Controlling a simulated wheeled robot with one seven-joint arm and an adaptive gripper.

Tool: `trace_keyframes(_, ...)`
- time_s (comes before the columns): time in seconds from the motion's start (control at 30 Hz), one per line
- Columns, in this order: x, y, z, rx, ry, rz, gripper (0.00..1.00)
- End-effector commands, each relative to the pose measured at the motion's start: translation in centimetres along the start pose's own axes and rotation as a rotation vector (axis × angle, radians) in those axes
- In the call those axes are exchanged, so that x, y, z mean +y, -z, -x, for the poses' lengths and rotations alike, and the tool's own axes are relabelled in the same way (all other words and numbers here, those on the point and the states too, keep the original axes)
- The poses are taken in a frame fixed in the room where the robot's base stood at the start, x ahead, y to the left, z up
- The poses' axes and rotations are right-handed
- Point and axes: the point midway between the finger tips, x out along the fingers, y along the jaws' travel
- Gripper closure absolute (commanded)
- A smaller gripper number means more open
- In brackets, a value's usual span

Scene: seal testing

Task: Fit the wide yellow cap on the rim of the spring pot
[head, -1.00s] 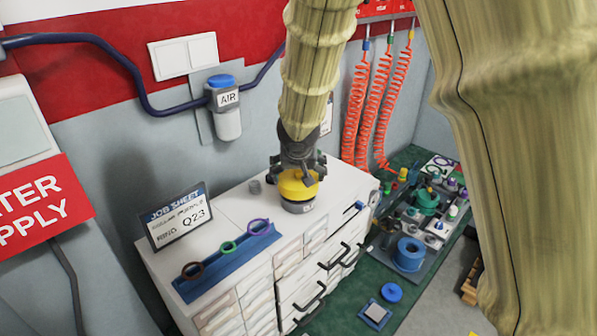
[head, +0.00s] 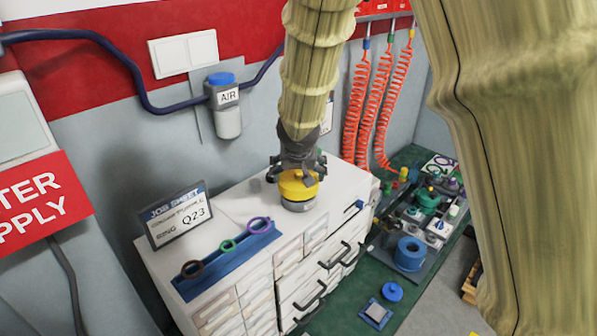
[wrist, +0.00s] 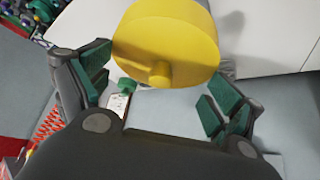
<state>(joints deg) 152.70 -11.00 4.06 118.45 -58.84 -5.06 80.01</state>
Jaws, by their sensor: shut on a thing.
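The wide yellow cap (head: 297,188) is at the top of the grey spring pot (head: 298,206), which stands on the white drawer cabinet. I cannot tell whether the cap is fully seated on the rim or slightly above it. My gripper (head: 298,172) points down from above and is shut on the cap. In the wrist view the cap (wrist: 165,45) shows its round face and small knob, between the green-padded fingers of my gripper (wrist: 160,85). The pot is almost wholly hidden behind the cap there.
On the white cabinet (head: 235,210) are a job sheet sign (head: 178,214) reading Q23 and a blue rack (head: 225,262) holding three rings. A crowded bench (head: 425,215) stands to the right. Orange coiled hoses (head: 378,110) hang on the wall behind.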

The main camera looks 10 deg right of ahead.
Motion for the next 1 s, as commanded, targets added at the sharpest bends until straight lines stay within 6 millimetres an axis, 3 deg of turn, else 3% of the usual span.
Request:
trace_keyframes(0.83,0.0,-0.8,-1.2,0.0,0.0,0.0,0.32)
trace_keyframes(0.87,0.0,-0.7,-1.2,0.0,0.0,0.0,0.02)
trace_keyframes(1.0,0.0,-0.7,-1.1,0.0,0.0,0.0,0.0)
